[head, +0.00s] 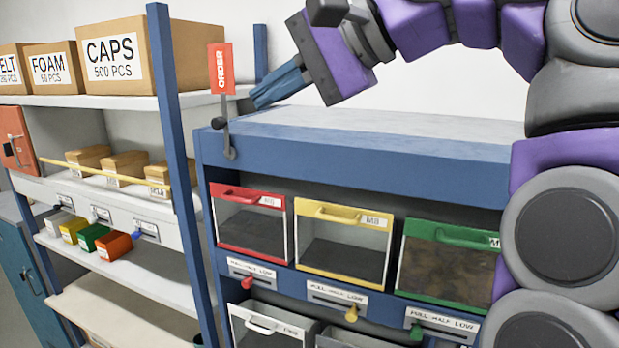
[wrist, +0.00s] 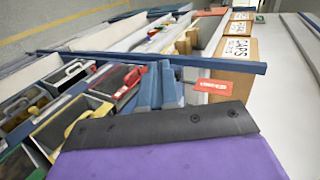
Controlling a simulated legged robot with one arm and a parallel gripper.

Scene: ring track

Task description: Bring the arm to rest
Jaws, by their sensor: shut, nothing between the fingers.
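My gripper (head: 277,84) is at the upper middle of the head view, at the end of my purple and grey arm. Its blue fingers are shut with nothing between them. They point left and slightly down, above the left end of the blue-edged bench top (head: 370,128). The red ORDER flag (head: 221,69) stands just left of the fingertips; I cannot tell whether they touch. In the wrist view, the fingers (wrist: 160,84) point away from me, with the red flag (wrist: 212,86) to their right.
Below the bench top are a red bin (head: 249,222), a yellow bin (head: 343,245) and a green bin (head: 447,262). A shelf rack with a blue post (head: 172,120) stands at the left, holding a CAPS box (head: 150,55) and small coloured boxes. The bench top looks bare.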

